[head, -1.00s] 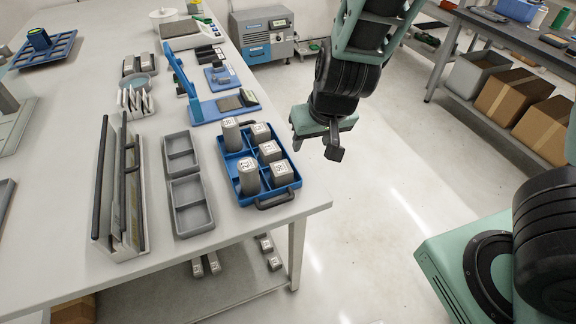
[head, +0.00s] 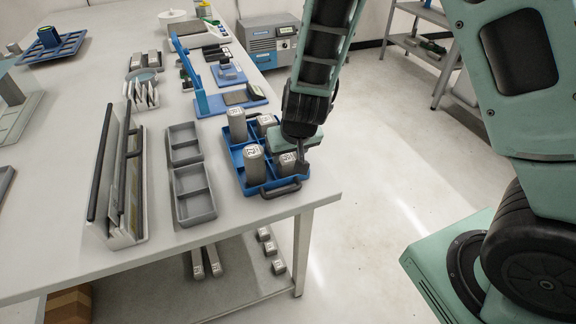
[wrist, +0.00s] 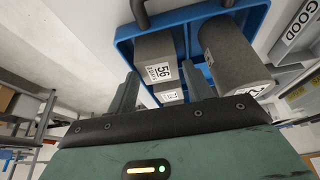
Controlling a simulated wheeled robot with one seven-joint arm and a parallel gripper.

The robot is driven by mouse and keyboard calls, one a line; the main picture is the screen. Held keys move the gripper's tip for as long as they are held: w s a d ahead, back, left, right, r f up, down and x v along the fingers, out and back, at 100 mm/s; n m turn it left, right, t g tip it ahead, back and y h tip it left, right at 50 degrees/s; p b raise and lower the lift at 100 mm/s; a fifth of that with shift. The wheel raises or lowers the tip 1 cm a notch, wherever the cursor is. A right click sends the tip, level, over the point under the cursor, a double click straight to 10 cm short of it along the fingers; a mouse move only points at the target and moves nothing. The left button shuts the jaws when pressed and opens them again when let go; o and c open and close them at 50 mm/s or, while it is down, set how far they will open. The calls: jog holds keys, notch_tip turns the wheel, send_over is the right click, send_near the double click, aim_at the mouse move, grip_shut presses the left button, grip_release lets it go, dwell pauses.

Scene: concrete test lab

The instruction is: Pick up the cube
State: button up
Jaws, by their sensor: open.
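Grey cubes with white printed labels stand in a blue tray (head: 236,158) near the table's front right edge. The front right cube (head: 287,158) sits just under my gripper (head: 290,163) and is partly covered by it. In the wrist view, this cube (wrist: 157,58), with a label reading 56, shows ahead of and between the two open fingers of my gripper (wrist: 163,72). A second cube (wrist: 170,94) shows beyond it, partly hidden. Another cube (head: 267,119) is at the tray's back right. I cannot tell whether the fingers touch the front right cube.
Two grey cylinders stand in the tray's left side, one at the front (head: 255,165) and one behind (head: 237,124). Grey bins (head: 193,195) stand to the left.

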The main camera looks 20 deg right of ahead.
aim_at(288, 158)
jog(key=x, duration=0.4)
jog(key=shift+f, duration=0.15)
jog(key=c, duration=0.8)
